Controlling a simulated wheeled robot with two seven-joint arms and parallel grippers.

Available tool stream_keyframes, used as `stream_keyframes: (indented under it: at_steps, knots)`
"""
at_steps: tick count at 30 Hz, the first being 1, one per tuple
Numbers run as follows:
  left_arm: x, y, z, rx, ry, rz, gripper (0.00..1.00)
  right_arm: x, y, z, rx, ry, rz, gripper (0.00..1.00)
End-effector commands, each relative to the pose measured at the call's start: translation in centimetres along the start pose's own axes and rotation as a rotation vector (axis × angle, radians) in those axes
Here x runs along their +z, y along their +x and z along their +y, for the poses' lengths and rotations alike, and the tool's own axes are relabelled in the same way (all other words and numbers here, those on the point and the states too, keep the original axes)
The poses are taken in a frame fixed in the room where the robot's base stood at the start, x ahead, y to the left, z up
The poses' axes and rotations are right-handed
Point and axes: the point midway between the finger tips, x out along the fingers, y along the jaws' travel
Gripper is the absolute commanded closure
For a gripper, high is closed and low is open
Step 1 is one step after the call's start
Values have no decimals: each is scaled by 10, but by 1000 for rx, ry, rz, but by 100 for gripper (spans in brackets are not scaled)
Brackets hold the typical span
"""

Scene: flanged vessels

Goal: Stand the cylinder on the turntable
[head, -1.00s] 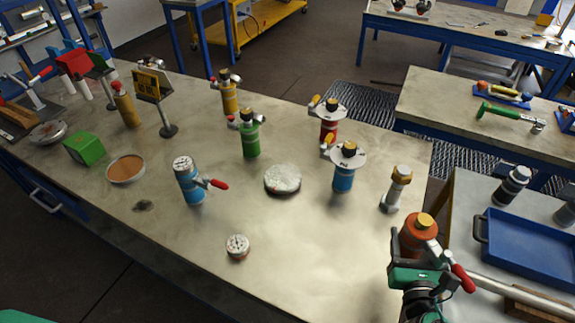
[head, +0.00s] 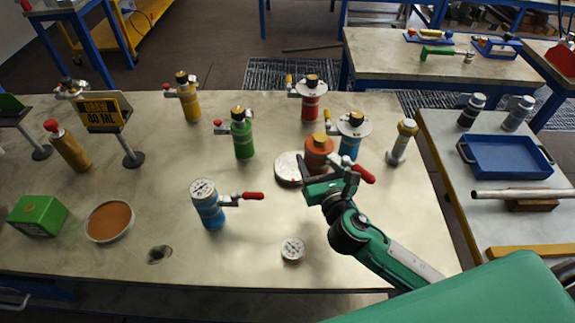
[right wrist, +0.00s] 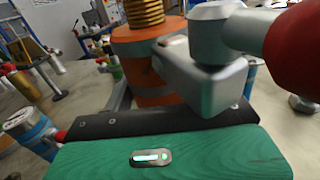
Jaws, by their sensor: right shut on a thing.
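An orange cylinder (head: 319,152) with a red-handled valve is upright in my right gripper (head: 326,184). In the right wrist view the cylinder (right wrist: 143,75) stands just beyond the green gripper body, with its grey valve and red handle close to the camera. The turntable (head: 287,169), a low grey-white disc, lies on the table. The cylinder overlaps its right side in the head view. The gripper hides the cylinder's foot, so I cannot tell whether it touches the disc. My left gripper is not in view.
A blue cylinder with a white collar (head: 354,128) is close behind the held one. A blue gauge-topped cylinder (head: 207,205) is to the left, a green one (head: 242,135) behind left, and a small gauge (head: 292,249) in front. A grey flanged post (head: 401,143) stands right.

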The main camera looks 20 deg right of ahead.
Motion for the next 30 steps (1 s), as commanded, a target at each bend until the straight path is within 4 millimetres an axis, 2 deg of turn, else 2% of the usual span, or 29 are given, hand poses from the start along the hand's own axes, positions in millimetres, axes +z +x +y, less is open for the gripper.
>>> stream_keyframes:
  at_steps: [1, 3, 12, 16, 21, 26, 30]
  knots:
    - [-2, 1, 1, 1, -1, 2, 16, 9, 15, 2, 3, 0, -11, 84]
    - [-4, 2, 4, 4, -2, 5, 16, 17, 33, 4, 8, 2, -12, 84]
    - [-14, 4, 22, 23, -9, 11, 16, 60, 103, 15, 29, -6, -7, 84]
    - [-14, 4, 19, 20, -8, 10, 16, 79, 125, 18, 36, -13, -3, 84]
    - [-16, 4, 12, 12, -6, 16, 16, 95, 143, 21, 43, -21, 3, 84]
    - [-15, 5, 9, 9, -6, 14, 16, 94, 149, 22, 44, -23, 9, 84]
    - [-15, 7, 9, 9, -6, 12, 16, 68, 148, 22, 44, -23, 14, 84]
